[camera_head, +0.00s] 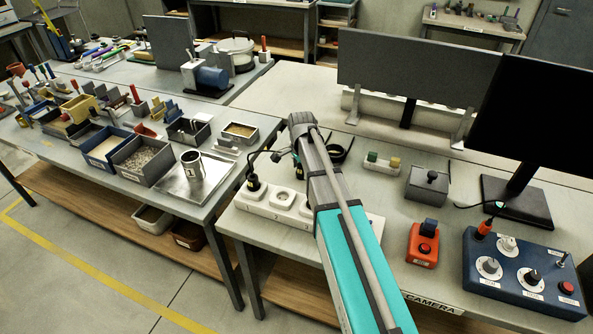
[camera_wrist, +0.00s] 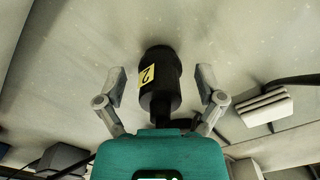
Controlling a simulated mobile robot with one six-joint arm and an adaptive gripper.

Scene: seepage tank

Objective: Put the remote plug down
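A black plug (camera_wrist: 160,85) with a yellow label marked 2 stands out in the wrist view, over or on a pale surface. My gripper (camera_wrist: 161,79) has one finger on each side of it, with a visible gap on both sides, so it is open around the plug and not touching it. I cannot tell if the plug rests on the surface. In the head view my arm hides most of the gripper and this plug. A white socket strip (camera_head: 284,201) lies on the table beside my arm, with another black plug (camera_head: 253,184) in its left socket.
A grey tray with a labelled cup (camera_head: 192,164) stands to the left. An orange switch box (camera_head: 423,245), a blue control box (camera_head: 522,270), a small grey box (camera_head: 427,185) and a monitor (camera_head: 535,90) stand to the right. Black cables lie near my arm.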

